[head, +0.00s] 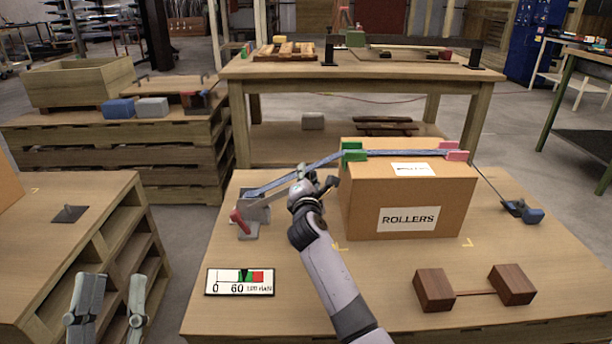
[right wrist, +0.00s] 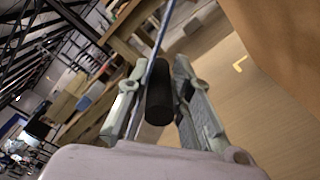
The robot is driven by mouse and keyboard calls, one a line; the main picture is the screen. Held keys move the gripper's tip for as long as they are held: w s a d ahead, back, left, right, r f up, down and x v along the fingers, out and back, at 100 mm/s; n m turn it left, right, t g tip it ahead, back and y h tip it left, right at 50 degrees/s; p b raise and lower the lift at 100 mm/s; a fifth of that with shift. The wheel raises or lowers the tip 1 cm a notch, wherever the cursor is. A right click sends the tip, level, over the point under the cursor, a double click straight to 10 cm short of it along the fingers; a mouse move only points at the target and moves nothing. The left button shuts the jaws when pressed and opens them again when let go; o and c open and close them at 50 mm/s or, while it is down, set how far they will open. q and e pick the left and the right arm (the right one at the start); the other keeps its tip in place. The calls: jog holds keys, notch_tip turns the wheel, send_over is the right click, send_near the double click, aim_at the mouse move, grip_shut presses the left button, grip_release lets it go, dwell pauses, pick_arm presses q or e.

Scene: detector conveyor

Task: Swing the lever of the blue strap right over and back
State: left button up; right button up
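The blue strap (head: 400,153) runs over the cardboard box (head: 405,205) and slopes down at left to a grey ratchet with a lever (head: 270,196) on the table. My right gripper (head: 322,181) is above the lever's raised end, left of the box. In the right wrist view, a dark cylindrical grip (right wrist: 159,95), apparently the lever's handle, sits between its fingers, which are close on both sides. The hand hides part of the lever. My left gripper (head: 110,290) is open and empty at the lower left.
Green (head: 354,152) and pink (head: 452,150) corner pieces sit under the strap. A gauge card (head: 239,282), a red-handled fitting (head: 241,226) and two joined brown blocks (head: 434,290) are on the table. A blue hook piece (head: 533,215) lies right of the box.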

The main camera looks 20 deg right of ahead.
grip_shut()
dwell(0.3)
